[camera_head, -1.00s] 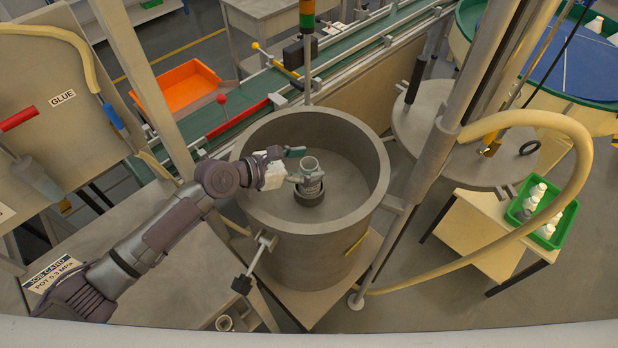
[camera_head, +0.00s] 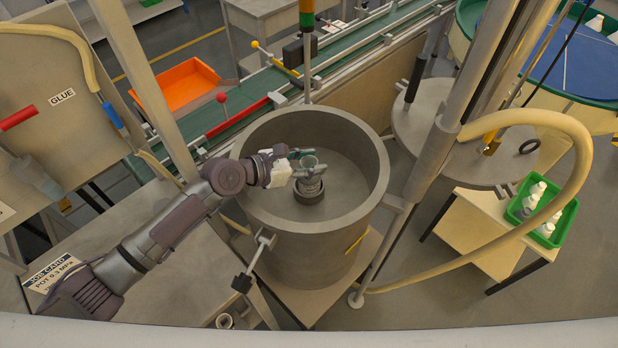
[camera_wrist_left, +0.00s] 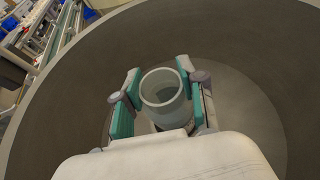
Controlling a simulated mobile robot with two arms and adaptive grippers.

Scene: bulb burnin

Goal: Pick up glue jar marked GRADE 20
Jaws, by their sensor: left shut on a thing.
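The glue jar (camera_head: 310,178) is a small grey open-topped cylinder standing upright inside the large grey pot (camera_head: 262,222), on a dark round base (camera_head: 309,197) at the pot's floor. My left gripper (camera_head: 308,167) reaches into the pot from the left and is shut on the jar. In the left wrist view the jar (camera_wrist_left: 162,92) sits between the two green-padded fingers, its open mouth facing the camera. Its marking cannot be read in either view. My right gripper is not in view.
The pot's thick wall (camera_wrist_left: 60,110) surrounds the gripper. A round grey lid (camera_head: 440,135) with a black handle stands to the right, beside a metal column and a cream hose (camera_head: 580,190). A green crate of white bottles (camera_head: 560,228) is at far right.

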